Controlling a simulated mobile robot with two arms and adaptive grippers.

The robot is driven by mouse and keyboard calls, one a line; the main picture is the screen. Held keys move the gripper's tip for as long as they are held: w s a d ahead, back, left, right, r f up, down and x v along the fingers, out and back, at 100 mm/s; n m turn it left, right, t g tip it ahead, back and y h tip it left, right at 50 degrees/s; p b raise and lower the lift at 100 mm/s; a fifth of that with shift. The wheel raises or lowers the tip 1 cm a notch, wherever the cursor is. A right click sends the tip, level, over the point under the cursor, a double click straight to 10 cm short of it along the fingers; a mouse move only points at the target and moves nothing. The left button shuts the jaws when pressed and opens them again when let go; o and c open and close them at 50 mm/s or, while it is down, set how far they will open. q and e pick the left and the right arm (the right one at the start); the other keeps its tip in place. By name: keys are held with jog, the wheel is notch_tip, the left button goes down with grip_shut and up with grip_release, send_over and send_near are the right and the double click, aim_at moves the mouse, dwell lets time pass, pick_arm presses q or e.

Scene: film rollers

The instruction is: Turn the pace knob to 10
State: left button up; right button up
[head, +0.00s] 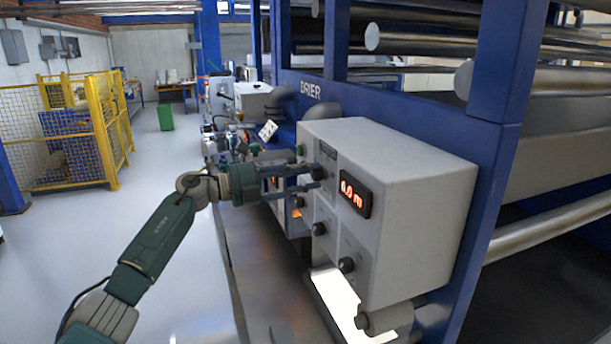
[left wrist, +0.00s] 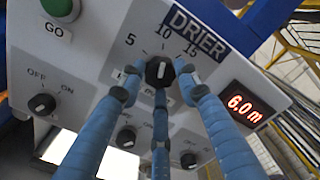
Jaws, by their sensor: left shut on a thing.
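The pace knob (left wrist: 160,72) is a black round knob with a white pointer line, on the grey panel under the marks 5, 10 and 15. Its pointer looks roughly upright, toward the 10 mark (left wrist: 163,31). My left gripper (left wrist: 157,84), with blue fingers in the left wrist view, is shut around the knob. In the head view my left gripper (head: 311,177) reaches in from the left to the front of the grey drier box (head: 415,175) and partly hides the knob. My right gripper is not in view.
A red lit display (left wrist: 246,107) beside the knob reads 6.0 m. A green GO button (left wrist: 60,8) and an OFF/ON knob (left wrist: 42,104) are to the left. Other black knobs (head: 347,265) stick out lower on the panel. The floor at left is clear.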

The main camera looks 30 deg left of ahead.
pick_arm(q)
jog(key=shift+d+f, duration=0.2)
jog(key=shift+f, duration=0.2)
jog(key=o, duration=1.1)
jog(key=shift+s, duration=0.1)
jog(key=shift+c, duration=0.2)
jog(key=shift+o, duration=0.4)
jog(key=shift+r, duration=0.2)
jog(key=shift+a+r, duration=0.1)
jog(key=shift+a, duration=0.05)
jog(key=shift+s+a, duration=0.2)
jog(key=shift+a, duration=0.05)
jog(key=v, duration=1.1)
jog(key=shift+s, duration=0.15)
